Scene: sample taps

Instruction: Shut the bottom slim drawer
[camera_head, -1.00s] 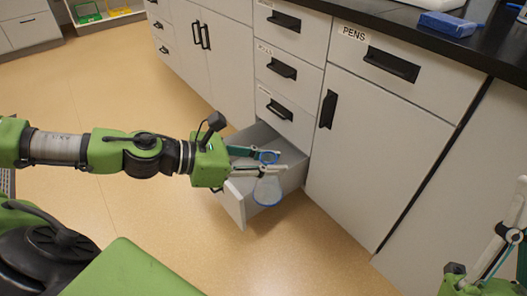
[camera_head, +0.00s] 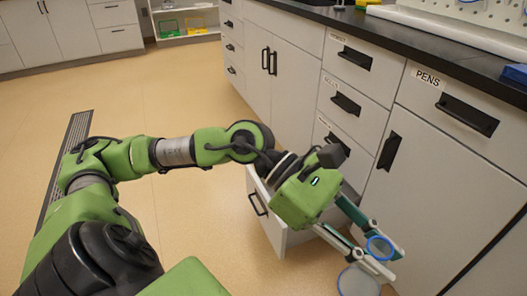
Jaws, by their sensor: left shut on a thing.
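The bottom slim drawer (camera_head: 272,230) is pulled out, its front panel and dark handle (camera_head: 258,205) facing the lower left. My left gripper (camera_head: 396,266) reaches across above the drawer, and its wrist and forearm hide much of the drawer's inside. The flask hangs tilted beyond the drawer's right side, in front of the cabinet door. My right gripper is out of view.
The upper slim drawers (camera_head: 346,102) above are closed. The PENS drawer (camera_head: 466,114) and the cabinet door (camera_head: 428,187) to the right are closed. A black counter (camera_head: 440,60) runs above. The tan floor (camera_head: 180,110) to the left is open.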

